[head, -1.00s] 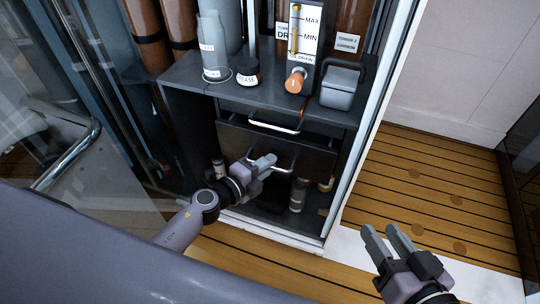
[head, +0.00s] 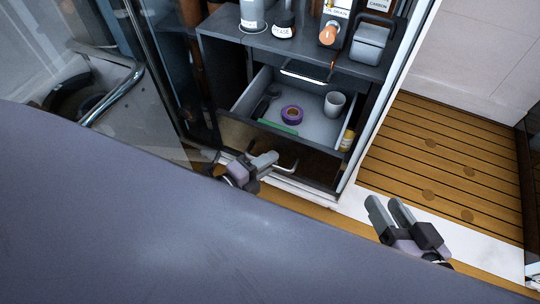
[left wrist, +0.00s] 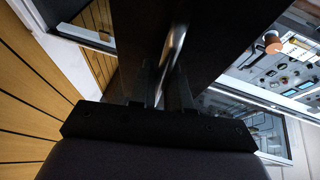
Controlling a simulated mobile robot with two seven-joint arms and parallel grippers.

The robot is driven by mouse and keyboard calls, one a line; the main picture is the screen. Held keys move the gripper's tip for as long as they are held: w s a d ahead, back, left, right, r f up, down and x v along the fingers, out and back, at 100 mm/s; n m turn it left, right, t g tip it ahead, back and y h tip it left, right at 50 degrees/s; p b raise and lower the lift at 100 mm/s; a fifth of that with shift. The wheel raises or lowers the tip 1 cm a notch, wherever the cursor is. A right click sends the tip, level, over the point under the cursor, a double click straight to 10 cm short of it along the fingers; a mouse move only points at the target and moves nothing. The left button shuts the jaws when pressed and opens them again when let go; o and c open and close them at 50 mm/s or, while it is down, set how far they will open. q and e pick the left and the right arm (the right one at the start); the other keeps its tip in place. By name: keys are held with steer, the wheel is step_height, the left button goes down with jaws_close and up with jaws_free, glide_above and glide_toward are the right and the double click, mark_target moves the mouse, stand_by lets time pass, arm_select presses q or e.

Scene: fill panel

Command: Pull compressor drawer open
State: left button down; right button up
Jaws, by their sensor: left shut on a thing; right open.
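The compressor drawer (head: 318,125) is pulled out of the dark cabinet in the head view, and its grey inside shows. In it are a purple tape roll (head: 292,115), a white cup (head: 334,103), a green item (head: 279,128) and a dark item at the left. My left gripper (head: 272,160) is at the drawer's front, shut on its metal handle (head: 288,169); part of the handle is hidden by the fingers. In the left wrist view the fingers (left wrist: 168,92) reach up to the dark drawer front. My right gripper (head: 387,204) is open and empty, right of the cabinet.
Above the drawer is another handle (head: 304,76). The shelf (head: 290,47) over it bears bottles, a jar marked grease and a grey lidded box (head: 371,42). A glass door (head: 60,60) stands open at left. The wooden floor (head: 440,150) at right is clear.

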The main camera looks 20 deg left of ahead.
stand_by(0.3)
arm_select(q)
steer(key=c, duration=1.4)
jaws_free()
steer(key=shift+c, duration=0.2)
steer(key=p+v, duration=0.1)
steer(key=v, duration=0.6)
steer(key=shift+s, duration=0.1)
